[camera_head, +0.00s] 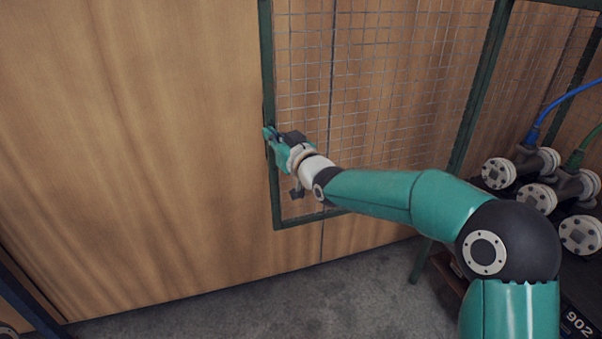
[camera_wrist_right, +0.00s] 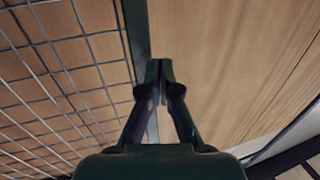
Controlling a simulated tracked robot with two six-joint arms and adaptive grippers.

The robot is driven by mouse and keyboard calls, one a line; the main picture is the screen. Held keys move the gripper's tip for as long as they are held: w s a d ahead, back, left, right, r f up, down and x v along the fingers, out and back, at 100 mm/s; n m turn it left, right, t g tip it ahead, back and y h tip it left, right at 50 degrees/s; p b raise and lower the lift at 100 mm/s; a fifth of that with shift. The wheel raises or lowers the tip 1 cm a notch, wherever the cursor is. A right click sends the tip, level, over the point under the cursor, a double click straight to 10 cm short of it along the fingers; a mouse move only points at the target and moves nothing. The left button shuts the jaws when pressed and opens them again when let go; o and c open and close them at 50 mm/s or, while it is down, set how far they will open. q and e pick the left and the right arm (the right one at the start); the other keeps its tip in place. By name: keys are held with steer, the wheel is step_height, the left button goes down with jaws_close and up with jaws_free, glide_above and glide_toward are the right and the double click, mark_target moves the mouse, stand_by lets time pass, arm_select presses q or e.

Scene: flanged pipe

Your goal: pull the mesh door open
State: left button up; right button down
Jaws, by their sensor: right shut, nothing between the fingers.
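The mesh door (camera_head: 385,75) has a dark green frame with wire mesh, and plywood shows through it. Its left upright (camera_head: 267,65) runs down to a bottom corner above the floor. My right gripper (camera_head: 268,134) is at this upright, low on the door. In the right wrist view its fingertips (camera_wrist_right: 159,68) are together, with nothing seen between them. The green upright (camera_wrist_right: 136,30) runs just behind the tips, with mesh (camera_wrist_right: 60,75) on the left. Whether the tips touch the upright is unclear. My right forearm hides part of the door's lower edge. My left gripper is out of view.
Flanged pipe fittings (camera_head: 537,195) with blue and green hoses stand on a dark surface at the right. A plywood wall (camera_head: 130,140) fills the left and the back. Bare concrete floor (camera_head: 300,300) lies below the door.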

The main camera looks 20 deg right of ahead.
steer(key=s+b, duration=0.3)
steer(key=s, duration=0.9)
steer(key=s+d+f+m+g+h, duration=0.1)
steer(key=d+f+g, duration=0.15)
steer(key=f, duration=1.15)
steer(key=s+d+f+m+g+h, duration=0.1)
steer(key=f+g, duration=0.3)
steer(key=f, duration=1.1)
steer(key=s+f+m+g, duration=0.1)
steer(key=s+f+g, duration=0.1)
steer(key=s+f, duration=0.45)
steer(key=s+f+g, duration=0.2)
steer(key=s+f, duration=0.2)
steer(key=f, duration=0.5)
steer(key=s+a+f+m+g, duration=0.1)
steer(key=s+a+f+g, duration=0.2)
steer(key=s, duration=0.6)
steer(key=s+a+f+m+g, duration=0.1)
steer(key=s+f+g, duration=0.3)
steer(key=s, duration=0.5)
step_height(320, 180, up, 18)
steer(key=p, duration=1.9)
steer(key=shift+s+d+f+m+t+y, duration=0.2)
steer(key=shift+s+m+t+y, duration=0.1)
steer(key=shift+s+t+y, duration=0.15)
